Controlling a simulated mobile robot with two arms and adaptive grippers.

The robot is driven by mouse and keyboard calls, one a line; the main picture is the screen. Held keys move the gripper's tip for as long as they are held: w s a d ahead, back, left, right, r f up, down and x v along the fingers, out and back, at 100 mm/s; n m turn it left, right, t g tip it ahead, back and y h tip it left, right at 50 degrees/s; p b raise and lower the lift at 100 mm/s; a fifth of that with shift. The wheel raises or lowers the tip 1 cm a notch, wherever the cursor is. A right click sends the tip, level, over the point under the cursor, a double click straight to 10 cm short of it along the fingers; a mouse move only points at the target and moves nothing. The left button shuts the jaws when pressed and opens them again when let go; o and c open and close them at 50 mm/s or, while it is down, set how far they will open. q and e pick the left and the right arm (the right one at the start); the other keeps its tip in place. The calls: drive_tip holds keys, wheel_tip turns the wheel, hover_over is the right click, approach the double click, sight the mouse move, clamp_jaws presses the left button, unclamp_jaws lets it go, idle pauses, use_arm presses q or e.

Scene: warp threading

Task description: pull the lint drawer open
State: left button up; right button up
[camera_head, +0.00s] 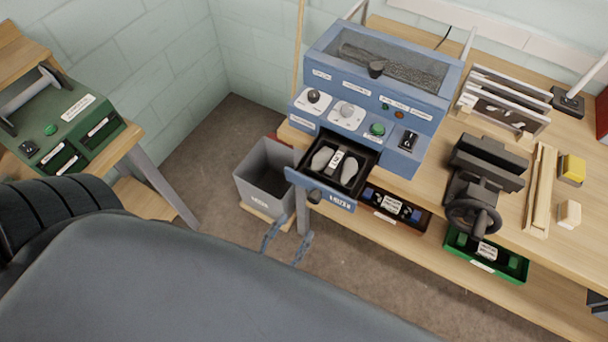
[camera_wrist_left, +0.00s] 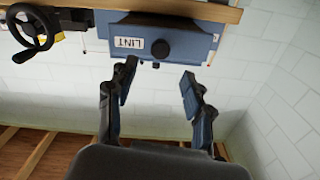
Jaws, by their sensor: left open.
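The lint drawer (camera_head: 341,202) stands pulled out from the front of the blue machine (camera_head: 424,101); its inside shows grey pads. Its blue front has a dark knob (camera_head: 315,196). In the left wrist view the drawer front (camera_wrist_left: 195,45) carries a LINT label (camera_wrist_left: 129,42) beside the knob (camera_wrist_left: 160,48). My left gripper (camera_head: 289,237) is open and empty, below and in front of the drawer front. In the wrist view its spread fingers (camera_wrist_left: 158,74) point toward the knob, with a gap between. My right gripper is not in view.
A grey bin (camera_head: 263,176) stands left of the drawer, close to my left gripper. A lower brown tray (camera_head: 381,216), a vise with a handwheel (camera_head: 474,217) and a green tray (camera_head: 520,268) are to the right. A green machine (camera_head: 72,129) sits on the left bench.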

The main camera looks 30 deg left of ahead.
use_arm(q)
drive_tip(key=s, duration=0.4)
drive_tip(key=shift+a, duration=0.1)
drive_tip(key=shift+f, duration=0.1)
idle(0.3)
drive_tip(key=s+f+m+g+h, duration=0.3)
drive_tip(key=f+g, duration=0.6)
drive_tip(key=f, duration=1.9)
drive_tip(key=s+a+f+n+g+y, duration=0.1)
drive_tip(key=s+a+f+g, duration=0.2)
drive_tip(key=s+f, duration=0.3)
drive_tip(key=s+a+f+n+g+y, duration=0.2)
drive_tip(key=s+a+f+g, duration=0.2)
drive_tip(key=s+f, duration=0.3)
wheel_tip(320, 180, down, 2)
drive_tip(key=shift+a+f+g+y+b, duration=0.15)
drive_tip(key=shift+a+g+y+b, duration=0.15)
drive_tip(key=shift+g+b, duration=0.15)
